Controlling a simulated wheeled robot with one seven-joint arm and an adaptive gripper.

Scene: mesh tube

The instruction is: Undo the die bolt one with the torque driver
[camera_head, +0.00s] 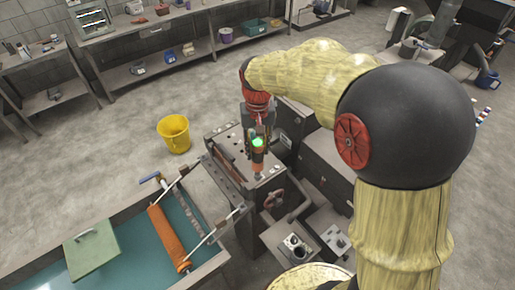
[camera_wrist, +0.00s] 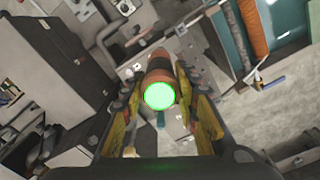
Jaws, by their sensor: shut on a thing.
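My gripper (camera_head: 258,130) is shut on an orange torque driver (camera_head: 258,157), which hangs down over the top of a grey machine block (camera_head: 225,137). In the wrist view the driver (camera_wrist: 160,75) sits between both fingers, and a round green light (camera_wrist: 159,96) glows on its near end. In the head view the driver's lower end comes down close to the block's top near its front edge. I cannot tell whether the tip touches a bolt. The die bolt is too small or hidden to pick out.
A water trough (camera_head: 190,222) with an orange roller (camera_head: 168,238) and a green lid (camera_head: 92,252) stands to the left. A yellow bucket (camera_head: 174,133) stands on the floor behind. Dark cabinets (camera_head: 325,160) stand close to the right of the block. Open floor lies at the left.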

